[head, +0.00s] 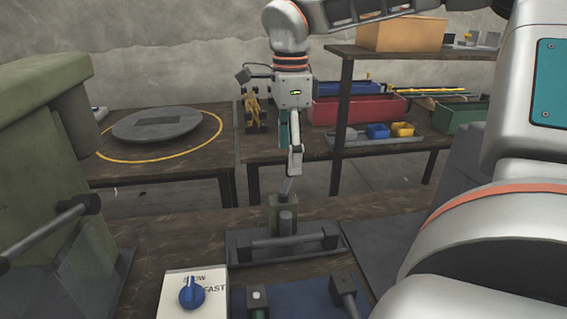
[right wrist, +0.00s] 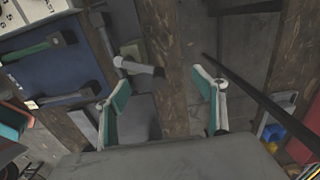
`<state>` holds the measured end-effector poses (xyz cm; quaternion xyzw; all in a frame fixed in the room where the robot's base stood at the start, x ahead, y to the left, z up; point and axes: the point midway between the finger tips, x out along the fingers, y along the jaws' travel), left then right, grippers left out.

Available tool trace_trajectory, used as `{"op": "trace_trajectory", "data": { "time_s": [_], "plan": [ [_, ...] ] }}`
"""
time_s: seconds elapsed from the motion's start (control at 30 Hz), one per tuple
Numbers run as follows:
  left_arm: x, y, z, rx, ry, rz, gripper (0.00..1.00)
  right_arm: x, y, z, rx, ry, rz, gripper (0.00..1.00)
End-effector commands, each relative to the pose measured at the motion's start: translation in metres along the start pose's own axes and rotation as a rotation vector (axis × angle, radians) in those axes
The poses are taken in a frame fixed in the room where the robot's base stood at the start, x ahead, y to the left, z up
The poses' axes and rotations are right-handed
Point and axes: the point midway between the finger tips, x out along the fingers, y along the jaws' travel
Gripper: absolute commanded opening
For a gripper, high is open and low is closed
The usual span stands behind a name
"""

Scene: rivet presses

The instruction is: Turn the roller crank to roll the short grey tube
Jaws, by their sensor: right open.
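The bench roller is a dark grey base (head: 300,262) with a horizontal grey bar (head: 285,242) and an olive block (head: 283,202). A slim tilted grey piece (head: 287,186), perhaps the crank handle, rises above the block. My right gripper (head: 291,160) points down just above it, apart from the roller as far as I see. In the right wrist view the gripper (right wrist: 162,82) is open and empty, with a grey rounded rod (right wrist: 140,66) beyond its fingers. My left gripper is out of view.
An olive press (head: 45,150) with a lever stands at left. A speed dial box (head: 193,294) and a blue mat (head: 300,299) with handled tools lie in front. Behind, across a floor gap, are a round turntable (head: 157,123), a shelf (head: 385,52) and coloured bins.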

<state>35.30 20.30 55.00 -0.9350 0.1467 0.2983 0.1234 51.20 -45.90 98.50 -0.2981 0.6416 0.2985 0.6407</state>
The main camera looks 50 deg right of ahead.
Motion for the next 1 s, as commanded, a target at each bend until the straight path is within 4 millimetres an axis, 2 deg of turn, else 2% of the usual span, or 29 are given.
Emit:
{"op": "trace_trajectory", "data": {
  "time_s": [0.1, 0.43, 1.0],
  "plan": [
    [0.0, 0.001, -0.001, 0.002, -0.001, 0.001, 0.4, -0.014, 0.0, -0.001, 0.002, -0.001, -0.004, 0.69],
    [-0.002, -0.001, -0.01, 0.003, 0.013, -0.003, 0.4, -0.042, 0.001, 0.0, 0.0, -0.003, -0.004, 0.69],
    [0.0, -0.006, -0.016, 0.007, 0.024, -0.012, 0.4, -0.044, 0.001, 0.0, 0.0, -0.001, -0.001, 0.69]
  ]
}}
